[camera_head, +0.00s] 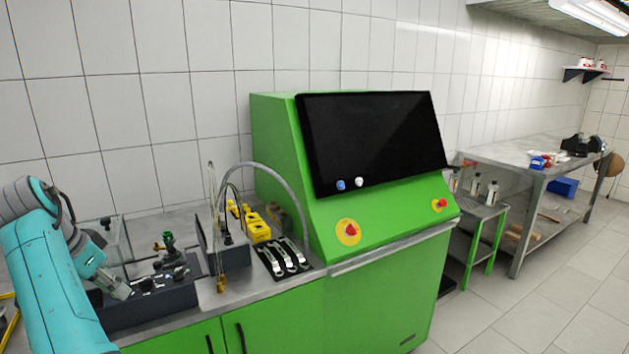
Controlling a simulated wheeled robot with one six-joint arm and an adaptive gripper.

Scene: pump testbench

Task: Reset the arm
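My teal arm reaches in from the left edge, bent, with its upper joint near the wall. My gripper (122,292) is the grey end of the arm, low over the dark tray (150,312) on the bench. It is small and partly merges with the parts behind it. I cannot tell whether its fingers are open or shut, or whether it touches anything.
A green testbench (385,215) with a black screen (372,140) stands right of the tray. A clear-walled box, hoses, yellow parts (257,226) and a black tool holder (290,265) crowd the bench. A metal table (510,152) is farther right. The floor at right is clear.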

